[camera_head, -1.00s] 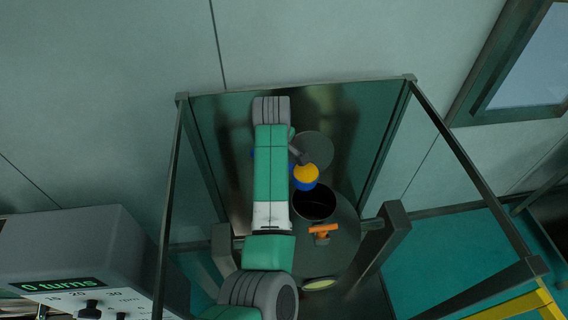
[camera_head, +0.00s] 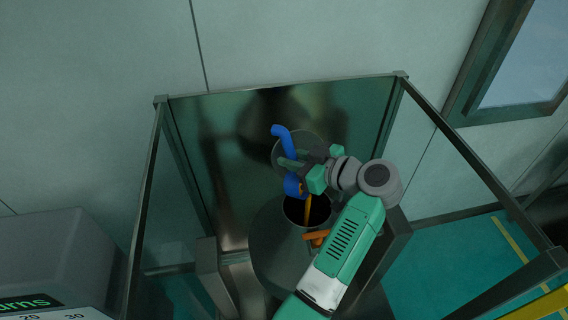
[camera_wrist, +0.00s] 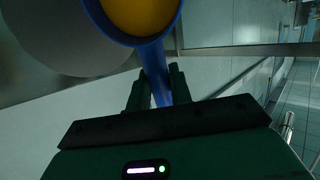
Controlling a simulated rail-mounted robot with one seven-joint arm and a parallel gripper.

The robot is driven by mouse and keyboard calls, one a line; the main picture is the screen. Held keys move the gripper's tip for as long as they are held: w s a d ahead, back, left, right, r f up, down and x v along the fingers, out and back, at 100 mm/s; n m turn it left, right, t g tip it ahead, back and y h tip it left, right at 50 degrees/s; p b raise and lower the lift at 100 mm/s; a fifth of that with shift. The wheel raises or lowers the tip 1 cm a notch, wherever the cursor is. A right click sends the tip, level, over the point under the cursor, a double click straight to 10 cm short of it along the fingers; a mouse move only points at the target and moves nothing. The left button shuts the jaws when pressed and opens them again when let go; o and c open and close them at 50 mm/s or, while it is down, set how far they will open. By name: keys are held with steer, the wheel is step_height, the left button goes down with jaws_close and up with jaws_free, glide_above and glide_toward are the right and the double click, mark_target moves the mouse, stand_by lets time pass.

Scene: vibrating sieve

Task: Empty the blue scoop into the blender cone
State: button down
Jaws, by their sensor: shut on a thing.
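The blue scoop (camera_head: 291,186) is tilted just above the round opening of the metal blender cone (camera_head: 270,255). A thin orange-yellow stream (camera_head: 308,208) runs from the scoop down into the dark opening. My gripper (camera_head: 288,163) is shut on the scoop's blue handle, whose end sticks up to the upper left. In the wrist view the handle lies between the two dark fingers of my gripper (camera_wrist: 157,78). There the scoop bowl (camera_wrist: 174,22) still shows orange-yellow material (camera_wrist: 138,12). How much has left it I cannot tell.
A grey round lid (camera_head: 312,140) stands behind the opening, close to the gripper. An orange clamp (camera_head: 316,237) sits at the opening's front right. Dark frame posts (camera_head: 150,190) surround the cone. A grey control box (camera_head: 45,250) is at the lower left.

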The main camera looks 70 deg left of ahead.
steer(key=shift+w+d+f+g+y+b, duration=0.3)
steer(key=shift+w+d+g+y+b, duration=0.35)
steer(key=shift+b, duration=0.55)
steer(key=shift+w+d+r+y+b, duration=0.25)
steer(key=shift+y+b, duration=0.1)
steer(key=shift+b, duration=0.1)
